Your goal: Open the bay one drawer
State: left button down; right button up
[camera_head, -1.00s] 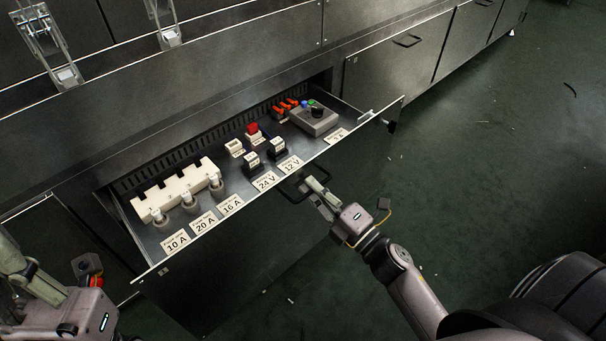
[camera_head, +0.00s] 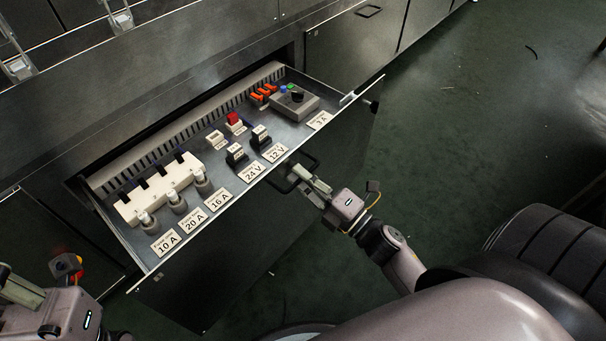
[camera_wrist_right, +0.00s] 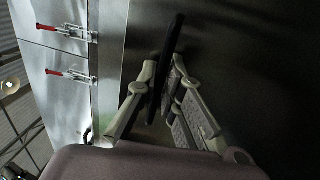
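The drawer (camera_head: 225,222) stands pulled out of the dark cabinet, its inside showing. It holds fuses and parts beside labels such as 10 A, 20 A, 16 A, 24 V and 12 V. Its dark bar handle (camera_head: 309,160) is on the front panel. My right gripper (camera_head: 304,182) is at this handle. In the right wrist view the handle (camera_wrist_right: 172,45) runs between the two fingers of the right gripper (camera_wrist_right: 163,72), which appear closed around it. My left gripper (camera_head: 15,290) is at the lower left, away from the drawer; its fingertips are cut off.
Inside the drawer are a white fuse block (camera_head: 160,190), a grey box with knobs (camera_head: 292,103) and orange connectors (camera_head: 264,92). Closed cabinet fronts (camera_head: 355,45) continue at the upper right. Green floor (camera_head: 450,130) to the right is largely clear.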

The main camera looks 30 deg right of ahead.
jog(key=shift+o, duration=0.6)
jog(key=v, duration=1.2)
jog(key=shift+a, duration=0.1)
